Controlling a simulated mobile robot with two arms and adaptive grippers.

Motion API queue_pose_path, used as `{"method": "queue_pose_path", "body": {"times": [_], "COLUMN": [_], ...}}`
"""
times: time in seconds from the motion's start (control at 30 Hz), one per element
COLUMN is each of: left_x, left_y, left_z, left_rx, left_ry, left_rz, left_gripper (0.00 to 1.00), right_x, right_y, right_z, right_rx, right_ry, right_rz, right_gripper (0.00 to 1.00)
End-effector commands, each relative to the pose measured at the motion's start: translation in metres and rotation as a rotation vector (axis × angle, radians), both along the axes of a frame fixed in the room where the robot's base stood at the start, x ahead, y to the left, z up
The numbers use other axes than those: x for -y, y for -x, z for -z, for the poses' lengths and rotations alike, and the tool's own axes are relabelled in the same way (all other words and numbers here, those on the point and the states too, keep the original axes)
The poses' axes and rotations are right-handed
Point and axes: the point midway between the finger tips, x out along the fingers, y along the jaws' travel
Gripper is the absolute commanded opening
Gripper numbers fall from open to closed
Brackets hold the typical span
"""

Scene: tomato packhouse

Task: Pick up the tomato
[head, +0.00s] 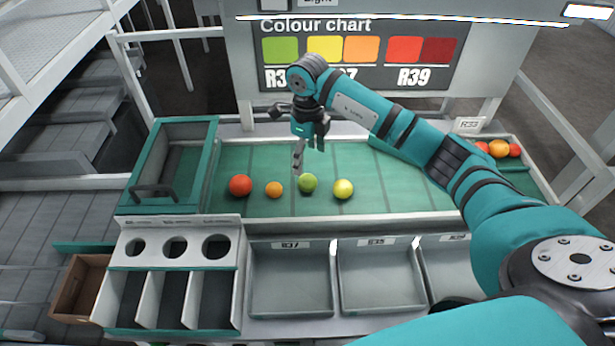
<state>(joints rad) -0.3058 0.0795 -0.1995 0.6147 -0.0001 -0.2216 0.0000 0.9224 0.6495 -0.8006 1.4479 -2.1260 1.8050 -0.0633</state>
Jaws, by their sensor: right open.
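Several tomatoes lie in a row on the green sorting surface (400,195): a red tomato (240,185) at the left, a smaller orange tomato (274,190), a green tomato (308,183) and a yellow tomato (343,189). My right gripper (308,160) points down above the surface, just above and behind the green tomato. It is open with nothing between its fingers. It appears apart from the tomatoes, though the exact gap is hard to judge. My left gripper is not in view.
Grey bins labelled R37 (291,312) and R35 (383,309) line the front. A sizing gauge with round holes (140,263) stands front left, beside a brown box (65,288). A teal-rimmed crate (212,150) stands left. More tomatoes (499,148) sit at right.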

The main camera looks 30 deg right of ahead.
Motion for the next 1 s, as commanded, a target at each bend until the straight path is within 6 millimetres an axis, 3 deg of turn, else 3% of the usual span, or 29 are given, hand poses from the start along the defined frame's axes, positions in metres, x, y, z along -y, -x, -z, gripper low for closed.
{"method": "queue_pose_path", "body": {"times": [0.1,0.27,0.43,0.63,0.97,1.0], "left_x": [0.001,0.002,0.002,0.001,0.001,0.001], "left_y": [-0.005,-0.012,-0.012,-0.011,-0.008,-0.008], "left_z": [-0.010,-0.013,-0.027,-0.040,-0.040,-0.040], "left_rx": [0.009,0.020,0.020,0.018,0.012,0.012], "left_ry": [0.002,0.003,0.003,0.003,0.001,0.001], "left_rz": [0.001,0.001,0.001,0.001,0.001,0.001], "left_gripper": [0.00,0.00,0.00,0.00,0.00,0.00], "right_x": [-0.001,0.000,-0.003,-0.004,-0.004,-0.004], "right_y": [0.001,0.000,0.005,0.007,0.006,0.006], "right_z": [0.018,0.031,0.045,0.075,0.084,0.084], "right_rx": [-0.003,0.000,-0.005,-0.003,0.001,0.001], "right_ry": [-0.001,0.000,-0.002,-0.001,0.000,0.000], "right_rz": [0.000,-0.001,-0.001,0.001,-0.001,-0.001], "right_gripper": [0.76,0.76,0.76,0.76,0.76,0.71]}}
